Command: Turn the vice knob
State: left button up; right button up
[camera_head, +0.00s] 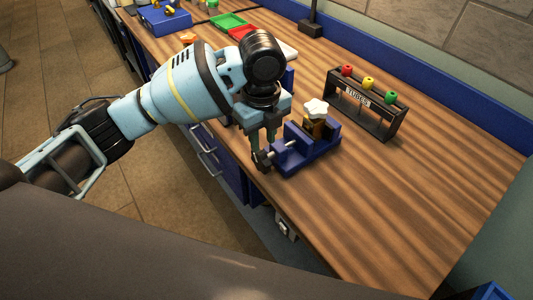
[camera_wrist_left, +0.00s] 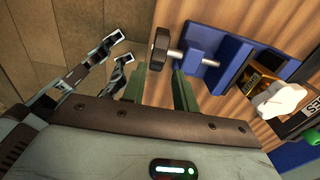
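The blue vice (camera_head: 318,148) stands near the table's front edge. Its dark knob (camera_wrist_left: 159,53) sits at the end of a silver screw (camera_wrist_left: 195,60). My left gripper (camera_head: 262,148) points down at the knob. In the left wrist view its two green fingers (camera_wrist_left: 160,76) are apart, with the knob lying in line with the gap near the tips; no contact shows. In the head view the fingers partly hide the knob.
A white star-shaped knob (camera_head: 316,107) tops a piece in the vice. A black rack (camera_head: 372,117) with coloured tube caps stands behind it. Green (camera_head: 228,22) and red (camera_head: 243,32) trays lie farther back. The table on the right is clear.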

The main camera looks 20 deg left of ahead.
aim_at(263, 154)
pick_arm(q)
jog(key=shift+s+f, duration=0.15)
jog(key=shift+f, duration=3.8)
pick_arm(e)
jog(key=shift+s+a+f, duration=0.2)
jog(key=shift+s+f, duration=0.15)
jog(key=shift+s, duration=0.3)
pick_arm(q)
jog(key=shift+c, duration=0.3)
grip_shut()
